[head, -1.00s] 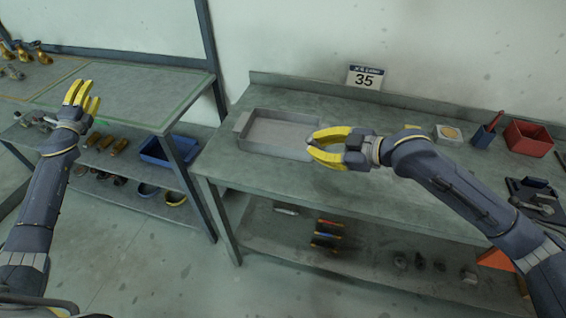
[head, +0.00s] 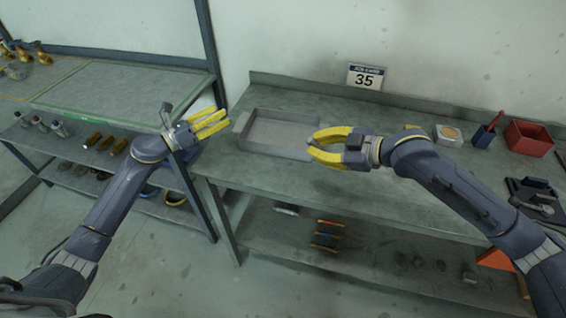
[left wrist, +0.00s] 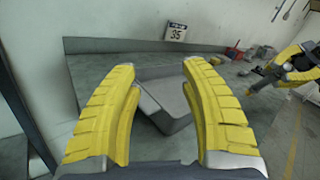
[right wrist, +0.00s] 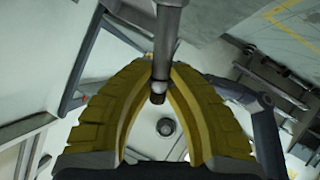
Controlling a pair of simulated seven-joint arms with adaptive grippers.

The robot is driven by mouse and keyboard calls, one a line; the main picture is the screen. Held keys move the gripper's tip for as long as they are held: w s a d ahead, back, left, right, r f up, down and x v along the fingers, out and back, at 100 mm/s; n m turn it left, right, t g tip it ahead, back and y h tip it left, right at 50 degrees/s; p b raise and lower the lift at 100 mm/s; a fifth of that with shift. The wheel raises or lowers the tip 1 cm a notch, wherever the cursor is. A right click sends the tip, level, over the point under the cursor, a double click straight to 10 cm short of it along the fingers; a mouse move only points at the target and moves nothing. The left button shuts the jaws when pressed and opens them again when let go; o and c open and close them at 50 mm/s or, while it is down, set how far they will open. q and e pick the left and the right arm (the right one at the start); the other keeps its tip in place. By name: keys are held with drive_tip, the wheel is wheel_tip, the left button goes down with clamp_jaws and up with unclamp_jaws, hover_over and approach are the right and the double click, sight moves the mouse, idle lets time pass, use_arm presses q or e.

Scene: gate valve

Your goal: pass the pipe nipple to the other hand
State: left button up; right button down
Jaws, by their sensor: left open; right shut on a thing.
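The pipe nipple (right wrist: 166,45) is a grey metal cylinder in the right wrist view, pinched between the fingertips of my right gripper (right wrist: 160,72). In the head view my right gripper (head: 311,143) is over the front of the bench near the tray; the nipple hardly shows there. My left gripper (head: 224,121) is open and empty, left of the tray and apart from the right gripper. In the left wrist view the left fingers (left wrist: 160,75) stand wide apart with nothing between them. The right gripper (left wrist: 296,66) shows at that view's right edge.
A grey tray (head: 241,122) sits on the workbench (head: 300,185) behind the grippers. A job card (head: 366,77) reading 35 stands at the back. A shelf rack (head: 120,95) stands at the left.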

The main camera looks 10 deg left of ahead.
use_arm(q)
drive_tip(key=s+d+f+m+g+h, duration=0.1)
drive_tip(key=s+d+m+g, duration=0.1)
drive_tip(key=d, duration=0.5)
drive_tip(key=s+d+f+m+g+h, duration=0.1)
drive_tip(key=s+d+f+m+g, duration=0.1)
drive_tip(key=s+d, duration=0.4)
drive_tip(key=s+d+f+m+g+h, duration=0.1)
drive_tip(key=s+d+m+g+h, duration=0.1)
drive_tip(key=s+d+m+g, duration=0.2)
drive_tip(key=shift+s+d+f+m, duration=0.15)
drive_tip(key=shift+d+m, duration=0.4)
drive_tip(key=shift+d, duration=0.55)
drive_tip(key=shift+s+d+m, duration=0.15)
drive_tip(key=shift+d+m, duration=0.4)
drive_tip(key=shift+d, duration=0.5)
drive_tip(key=shift+s+d, duration=0.1)
drive_tip(key=shift+d, duration=0.2)
drive_tip(key=x, duration=1.1)
drive_tip(key=shift+d, duration=0.35)
drive_tip(key=shift+s, duration=0.1)
clamp_jaws()
use_arm(e)
drive_tip(key=c, duration=1.3)
unclamp_jaws()
